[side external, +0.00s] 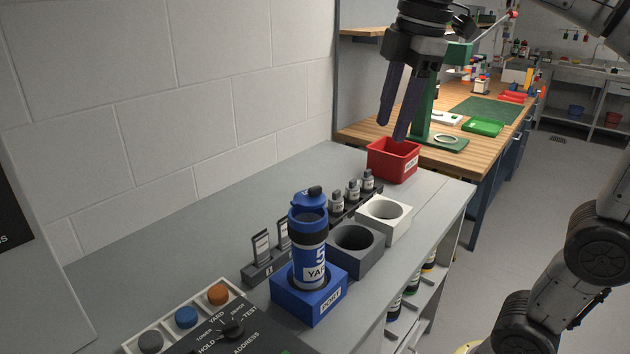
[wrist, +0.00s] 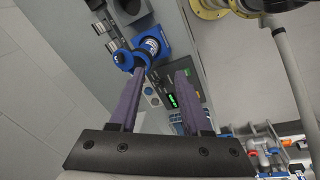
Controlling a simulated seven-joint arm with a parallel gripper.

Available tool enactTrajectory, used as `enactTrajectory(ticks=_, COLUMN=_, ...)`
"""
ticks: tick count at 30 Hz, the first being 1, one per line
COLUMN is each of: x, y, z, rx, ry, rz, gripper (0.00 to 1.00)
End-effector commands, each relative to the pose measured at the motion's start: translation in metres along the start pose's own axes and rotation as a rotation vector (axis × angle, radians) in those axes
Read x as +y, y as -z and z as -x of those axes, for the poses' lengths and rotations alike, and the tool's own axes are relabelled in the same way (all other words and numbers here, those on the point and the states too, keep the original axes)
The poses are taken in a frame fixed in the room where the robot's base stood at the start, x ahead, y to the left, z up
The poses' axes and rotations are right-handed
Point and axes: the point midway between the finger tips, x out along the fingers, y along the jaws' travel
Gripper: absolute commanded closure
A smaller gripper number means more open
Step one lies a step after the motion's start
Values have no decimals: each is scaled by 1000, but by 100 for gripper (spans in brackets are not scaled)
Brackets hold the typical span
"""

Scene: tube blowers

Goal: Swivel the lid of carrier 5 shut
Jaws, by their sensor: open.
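My gripper (side external: 392,131) is open and empty, with purple fingers pointing down, above and behind the carrier, near a red bin. No contact with the carrier is visible in the side view.
A grey holder (side external: 355,262) and a white holder (side external: 402,225) stand empty behind the blue block. A red bin (side external: 393,172) is farther back. A control panel (side external: 228,332) with knobs lies in front. Small bottles (side external: 353,189) and upright tags (side external: 261,247) stand along the left.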

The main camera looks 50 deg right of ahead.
Motion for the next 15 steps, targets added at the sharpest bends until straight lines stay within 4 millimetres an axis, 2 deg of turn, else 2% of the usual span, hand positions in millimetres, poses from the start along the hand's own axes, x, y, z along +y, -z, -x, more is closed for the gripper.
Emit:
enactTrajectory(ticks=1, x=18, y=10, z=3, rx=-11, ry=20, rz=45, gripper=52)
enactTrajectory(ticks=4, x=47, y=25, z=6, rx=-30, ry=58, rz=124, gripper=52)
enactTrajectory(ticks=7, x=75, y=39, z=-1, rx=-45, ry=92, rz=175, gripper=52)
enactTrajectory(ticks=12, x=115, y=59, z=-26, rx=-59, ry=125, rz=183, gripper=52)
enactTrajectory(ticks=15, x=128, y=65, z=-44, rx=-70, ry=148, rz=179, gripper=52)
